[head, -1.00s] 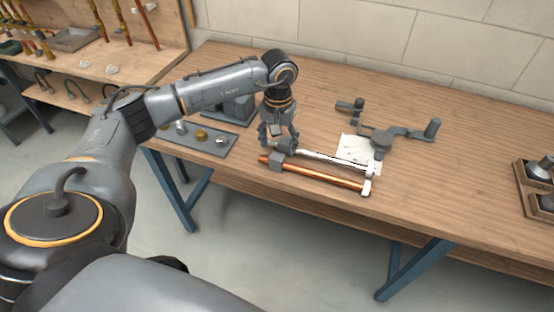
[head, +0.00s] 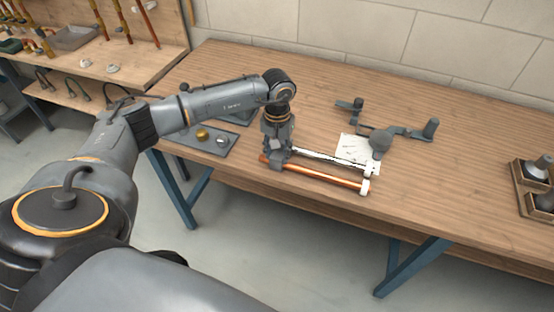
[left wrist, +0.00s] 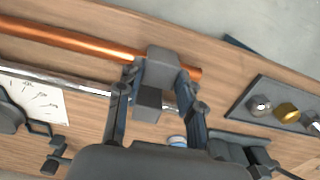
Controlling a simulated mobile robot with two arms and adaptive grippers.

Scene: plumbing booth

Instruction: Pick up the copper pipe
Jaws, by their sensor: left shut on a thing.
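The orange copper pipe (head: 325,177) lies along the front edge of the wooden bench, beside a silver bar (head: 325,158). A grey jaw block sits over the pipe's left end, and a white jaw (head: 365,186) meets its right end. My left gripper (head: 278,156) points down over the left end of the bar. In the left wrist view, its fingers (left wrist: 160,85) stand on either side of the grey jaw block (left wrist: 162,66), and the copper pipe (left wrist: 70,42) runs across behind that block. The fingers appear to hold the block rather than the pipe itself. My right gripper is not in view.
A grey tray (head: 208,144) with small round fittings lies left of the gripper. A paper sheet (head: 352,149) and a grey multi-armed tool (head: 395,133) lie behind the pipe. Wooden boxes (head: 520,190) stand far right. The bench between is clear.

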